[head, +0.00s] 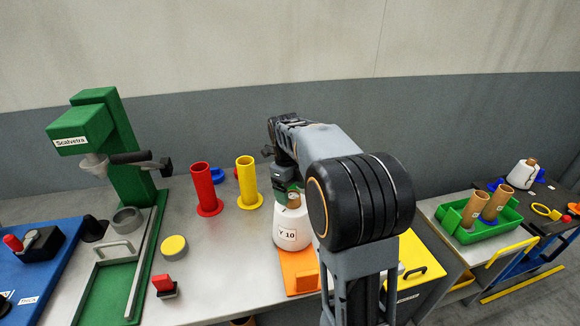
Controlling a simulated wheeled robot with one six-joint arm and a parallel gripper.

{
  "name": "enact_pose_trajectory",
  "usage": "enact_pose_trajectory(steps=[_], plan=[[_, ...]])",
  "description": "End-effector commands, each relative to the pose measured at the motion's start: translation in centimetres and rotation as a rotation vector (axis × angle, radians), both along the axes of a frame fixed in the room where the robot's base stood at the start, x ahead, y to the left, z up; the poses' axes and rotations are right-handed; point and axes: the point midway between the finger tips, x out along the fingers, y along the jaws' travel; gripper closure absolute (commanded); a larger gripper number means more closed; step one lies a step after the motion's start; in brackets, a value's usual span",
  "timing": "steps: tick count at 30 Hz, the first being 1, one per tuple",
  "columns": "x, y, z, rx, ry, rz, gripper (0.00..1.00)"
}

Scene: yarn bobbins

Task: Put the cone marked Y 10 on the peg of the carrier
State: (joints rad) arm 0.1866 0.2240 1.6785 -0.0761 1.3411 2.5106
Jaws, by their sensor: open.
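The white cone marked Y 10 (290,234) stands upright at the far end of an orange plate (296,262) on the grey table. The top of its brown tube (293,200) shows above the white yarn. My gripper (287,189) is open, just above and behind the top of the cone, partly hidden by my arm. I cannot tell whether its fingers touch the tube. The orange plate may be the carrier; no peg shows on it, and the cone hides what is under it.
A red tube (204,190) and a yellow tube (247,183) stand left of the cone. A green press (110,150) stands further left. At right, a green tray (478,232) holds brown tubes, and another white cone (522,173) stands on a dark surface.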

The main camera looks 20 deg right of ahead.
Motion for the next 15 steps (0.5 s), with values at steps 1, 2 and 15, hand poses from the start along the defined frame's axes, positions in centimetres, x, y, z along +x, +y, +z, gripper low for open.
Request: enact_pose_trajectory(steps=[1,2,15], plan=[[0.2,0.1,1.1,-0.001,-0.005,0.000,0.21],[0.3,0.1,1.7,0.000,-0.006,0.001,0.21],[1.1,0.5,9.7,0.000,-0.004,0.000,0.21]])
